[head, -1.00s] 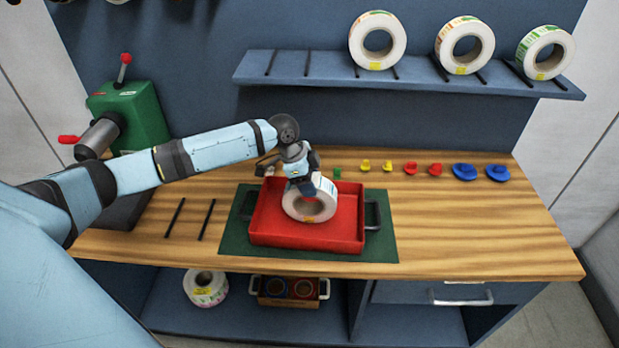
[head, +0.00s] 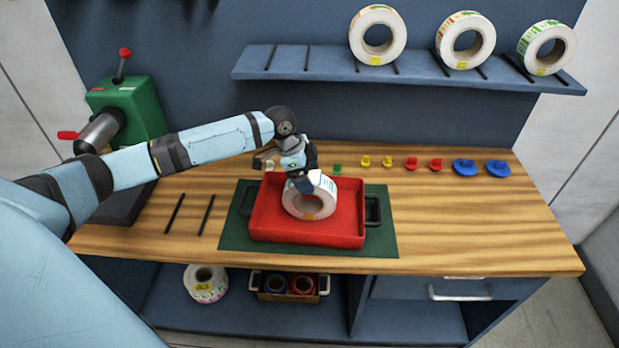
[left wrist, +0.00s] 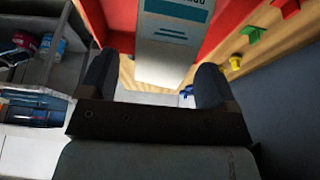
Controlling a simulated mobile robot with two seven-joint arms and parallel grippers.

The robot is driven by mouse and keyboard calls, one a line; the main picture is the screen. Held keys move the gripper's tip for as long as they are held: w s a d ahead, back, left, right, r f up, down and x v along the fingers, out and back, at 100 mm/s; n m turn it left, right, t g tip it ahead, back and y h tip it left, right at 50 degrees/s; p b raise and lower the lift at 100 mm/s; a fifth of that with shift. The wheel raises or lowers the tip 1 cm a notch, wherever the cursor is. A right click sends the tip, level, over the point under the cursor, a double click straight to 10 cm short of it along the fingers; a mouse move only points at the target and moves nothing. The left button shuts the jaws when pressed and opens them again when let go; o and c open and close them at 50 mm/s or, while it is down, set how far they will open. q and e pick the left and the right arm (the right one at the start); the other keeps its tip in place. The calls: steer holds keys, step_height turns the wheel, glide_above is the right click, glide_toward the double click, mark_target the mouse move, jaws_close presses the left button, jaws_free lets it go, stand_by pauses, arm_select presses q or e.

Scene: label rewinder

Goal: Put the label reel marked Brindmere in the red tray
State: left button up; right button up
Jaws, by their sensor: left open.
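A white label reel (head: 326,190) is in the red tray (head: 340,238), its round face with the hole turned to the front. Its brand name is too small to read in the head view. My left gripper (head: 303,182) is at the reel's top rim, inside the tray area. In the left wrist view my open left gripper (left wrist: 155,88) has a finger on either side of the reel's rim (left wrist: 168,58), which carries a teal-printed label with cut-off lettering. I cannot tell whether either finger touches it. My right gripper is not in view.
The tray sits on a green mat (head: 380,248) on the wooden bench. Several coloured knobs (head: 437,165) line the back. More reels stand on the upper shelf (head: 420,84), another reel (head: 206,284) below. A green machine (head: 135,105) stands left; the bench's right side is clear.

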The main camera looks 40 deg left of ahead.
arm_select(q)
steer(key=v, duration=1.3)
steer(key=s+d+f+n, duration=0.2)
steer(key=s+d+f, duration=1.1)
steer(key=d+f, duration=0.3)
steer(key=s+n+t+y, duration=0.1)
steer(key=s+n+y, duration=0.3)
steer(key=s+n, duration=0.95)
steer(key=w+d+f+m+t+h+p, duration=0.2)
steer(key=d+f+m+t+h+p, duration=0.1)
steer(key=d+f+m+t+p, duration=0.2)
step_height(320, 180, down, 3)
steer(key=d+m+t, duration=0.1)
steer(key=t, duration=0.1)
steer(key=shift+t, duration=0.4)
